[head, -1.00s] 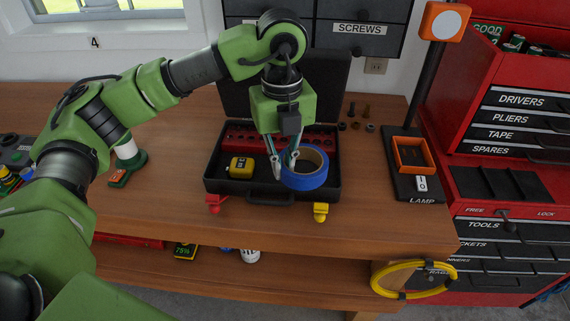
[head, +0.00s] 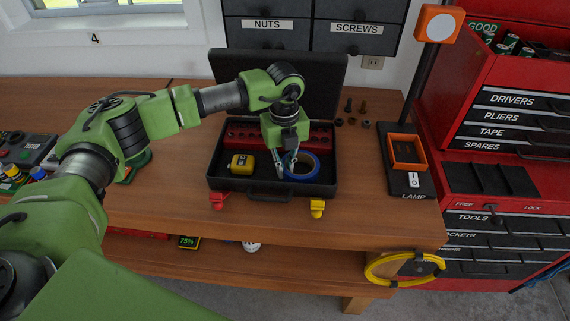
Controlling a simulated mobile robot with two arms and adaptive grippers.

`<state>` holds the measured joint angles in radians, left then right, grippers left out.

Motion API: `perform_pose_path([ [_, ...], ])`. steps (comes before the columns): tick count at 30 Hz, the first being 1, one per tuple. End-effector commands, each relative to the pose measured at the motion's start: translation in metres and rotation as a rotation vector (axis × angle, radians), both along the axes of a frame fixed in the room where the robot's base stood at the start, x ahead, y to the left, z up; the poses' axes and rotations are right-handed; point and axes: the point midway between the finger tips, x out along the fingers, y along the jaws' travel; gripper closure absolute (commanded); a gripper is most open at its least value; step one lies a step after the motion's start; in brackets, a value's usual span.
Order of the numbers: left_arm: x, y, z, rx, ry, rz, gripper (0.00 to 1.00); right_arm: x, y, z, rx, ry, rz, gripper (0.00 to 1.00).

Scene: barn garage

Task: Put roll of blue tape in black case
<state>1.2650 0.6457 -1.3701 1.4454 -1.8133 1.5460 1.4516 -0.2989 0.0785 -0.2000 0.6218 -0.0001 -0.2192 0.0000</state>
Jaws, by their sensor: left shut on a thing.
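The black case (head: 228,186) stands open on the wooden bench, its lid raised at the back. The roll of blue tape (head: 311,173) is inside the right part of the case tray, lying nearly flat. My left gripper (head: 285,170) reaches down into the case and is shut on the left side of the roll. Whether the roll touches the case floor I cannot tell. My right gripper is not in view.
A yellow tape measure (head: 242,163) lies in the left of the case. A lamp stand (head: 407,180) is at right, with small bolts behind.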

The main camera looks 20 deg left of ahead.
Motion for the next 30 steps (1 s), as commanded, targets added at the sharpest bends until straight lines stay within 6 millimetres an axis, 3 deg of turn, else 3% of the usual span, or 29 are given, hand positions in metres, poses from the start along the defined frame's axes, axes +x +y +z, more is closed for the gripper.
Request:
perform_pose_path([
  [7, 0.0, 0.0, -0.005, -0.001, -0.001, 0.0, 1.0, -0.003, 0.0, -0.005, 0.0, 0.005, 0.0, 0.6],
  [8, 0.0, 0.0, -0.003, 0.0, 0.0, 0.0, 0.84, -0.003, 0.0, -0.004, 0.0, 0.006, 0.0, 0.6],
  [9, 0.0, 0.0, -0.003, 0.0, 0.0, 0.0, 0.75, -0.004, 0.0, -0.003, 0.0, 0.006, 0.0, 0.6],
  [23, 0.001, 0.0, 0.005, -0.002, -0.001, 0.001, 0.75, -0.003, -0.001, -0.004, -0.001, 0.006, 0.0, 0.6],
  [30, 0.001, 0.0, 0.049, -0.001, -0.006, 0.0, 0.75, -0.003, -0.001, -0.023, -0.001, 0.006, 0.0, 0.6],
])
